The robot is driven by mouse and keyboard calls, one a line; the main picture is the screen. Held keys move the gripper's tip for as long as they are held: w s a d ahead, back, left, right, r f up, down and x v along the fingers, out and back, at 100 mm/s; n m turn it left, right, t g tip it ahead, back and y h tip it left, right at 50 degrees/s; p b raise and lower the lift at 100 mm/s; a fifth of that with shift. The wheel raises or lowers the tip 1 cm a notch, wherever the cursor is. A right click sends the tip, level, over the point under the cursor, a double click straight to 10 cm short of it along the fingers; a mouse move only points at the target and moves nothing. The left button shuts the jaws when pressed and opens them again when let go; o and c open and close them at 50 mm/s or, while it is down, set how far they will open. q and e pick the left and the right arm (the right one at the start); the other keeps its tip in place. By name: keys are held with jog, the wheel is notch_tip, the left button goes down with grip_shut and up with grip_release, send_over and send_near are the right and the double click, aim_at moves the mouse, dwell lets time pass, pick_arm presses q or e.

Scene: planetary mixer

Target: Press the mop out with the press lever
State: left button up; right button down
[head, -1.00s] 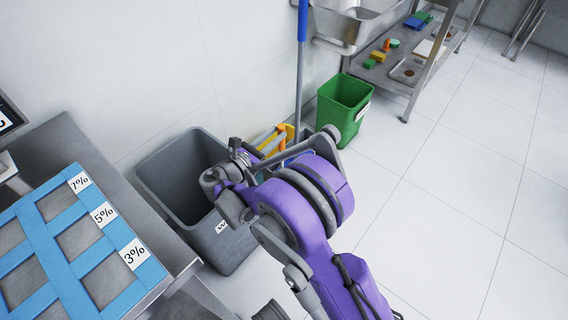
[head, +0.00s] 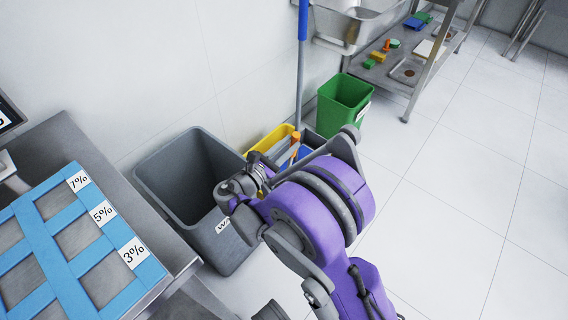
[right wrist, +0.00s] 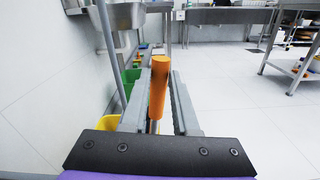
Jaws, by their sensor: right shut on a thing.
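The orange grip of the press lever (head: 296,138) shows above the yellow and blue mop bucket (head: 257,158) in the head view. In the right wrist view the orange lever grip (right wrist: 158,88) stands between the two grey fingers of my right gripper (right wrist: 162,76), which is shut on it. In the head view my own purple arm hides most of the bucket and the hand. The mop's blue handle (head: 302,22) and grey shaft rise upright from the bucket area. The mop head is hidden. My left gripper is not in view.
A grey bin (head: 158,183) stands left of the bucket, and a green bin (head: 341,105) stands behind it at the right. A steel table with a blue divided tray (head: 60,240) is at the left. A sink and shelf are behind. The floor at right is clear.

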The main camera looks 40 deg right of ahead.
jog(key=s+f+m+b, duration=0.1)
jog(key=s+m, duration=0.1)
jog(key=s, duration=0.5)
jog(key=shift+s+d+f, duration=0.2)
jog(key=shift+s+d, duration=0.1)
jog(key=shift+d, duration=0.15)
jog(key=c, duration=0.6)
grip_release()
jog(key=shift+s+d, duration=0.1)
jog(key=shift+c, duration=0.2)
jog(key=a, duration=0.6)
jog(key=shift+s+b, duration=0.15)
jog(key=shift+b, duration=0.15)
jog(key=shift+a+f, duration=0.1)
